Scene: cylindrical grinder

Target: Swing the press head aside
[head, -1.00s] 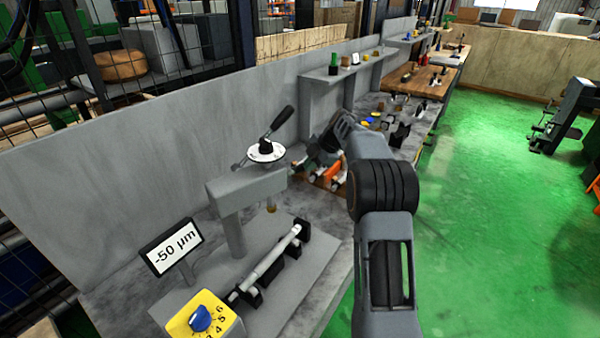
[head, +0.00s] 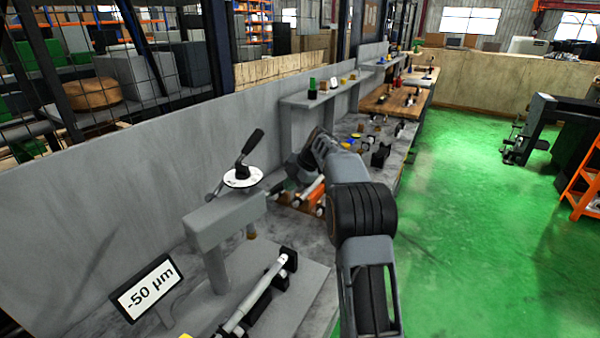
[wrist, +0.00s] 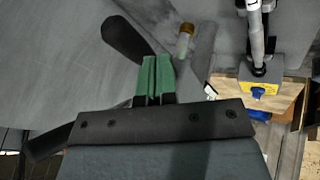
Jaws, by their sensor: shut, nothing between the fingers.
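The press head (head: 222,220) is a grey block arm on an upright grey column, in the lower left of the head view. On its top is a white dial (head: 243,179) with a black-gripped crank handle (head: 252,142). A small brass tip (head: 252,235) hangs beneath the far end of the arm; a brass tip also shows in the wrist view (wrist: 186,40). My gripper (wrist: 154,66) has green fingers, shut and empty. In the wrist view a dark handle-like shape (wrist: 124,38) lies just left of the fingertips; I cannot tell whether they touch.
A pale rod (head: 255,295) lies in black holders below the press head. A display (head: 147,288) reads -50 µm. A grey wall panel (head: 110,200) stands behind the bench. Orange parts (head: 308,197) lie beyond. The green floor (head: 460,240) to the right is open.

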